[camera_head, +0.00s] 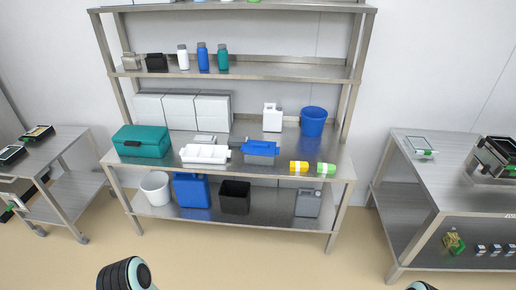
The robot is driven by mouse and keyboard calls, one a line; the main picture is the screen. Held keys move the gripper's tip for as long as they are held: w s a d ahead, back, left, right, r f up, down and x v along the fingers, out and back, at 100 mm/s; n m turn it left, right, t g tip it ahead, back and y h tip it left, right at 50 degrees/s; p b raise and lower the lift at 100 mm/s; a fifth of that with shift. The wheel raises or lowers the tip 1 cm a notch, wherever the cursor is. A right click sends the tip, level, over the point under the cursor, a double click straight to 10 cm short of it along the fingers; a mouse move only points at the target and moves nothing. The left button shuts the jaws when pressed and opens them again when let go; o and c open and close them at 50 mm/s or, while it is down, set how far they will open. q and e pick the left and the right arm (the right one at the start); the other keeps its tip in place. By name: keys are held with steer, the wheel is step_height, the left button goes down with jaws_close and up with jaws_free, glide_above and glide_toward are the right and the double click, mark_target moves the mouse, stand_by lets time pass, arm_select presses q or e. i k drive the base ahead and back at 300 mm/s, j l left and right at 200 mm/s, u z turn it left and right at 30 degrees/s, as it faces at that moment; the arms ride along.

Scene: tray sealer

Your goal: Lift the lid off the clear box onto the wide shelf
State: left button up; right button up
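No box is plainly clear from here. On the right table a small grey, see-through-looking flat item (420,143) with a green part at its front could be a clear container, but it is too small to tell its lid. The wide steel shelf unit (275,172) stands in the middle against the wall, with a worktop, a lower shelf and upper shelves. Neither gripper shows. Only dark rounded parts of my arms are at the bottom edge, left of centre and right, far from the shelf unit.
Open floor lies in front.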

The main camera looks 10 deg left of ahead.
mark_target(261, 147)
steer(key=i+j+z, duration=0.3)
steer(key=i, duration=0.15)
steer(key=i+j+z, duration=0.3)
steer(key=i+j, duration=0.1)
steer(key=j, duration=0.05)
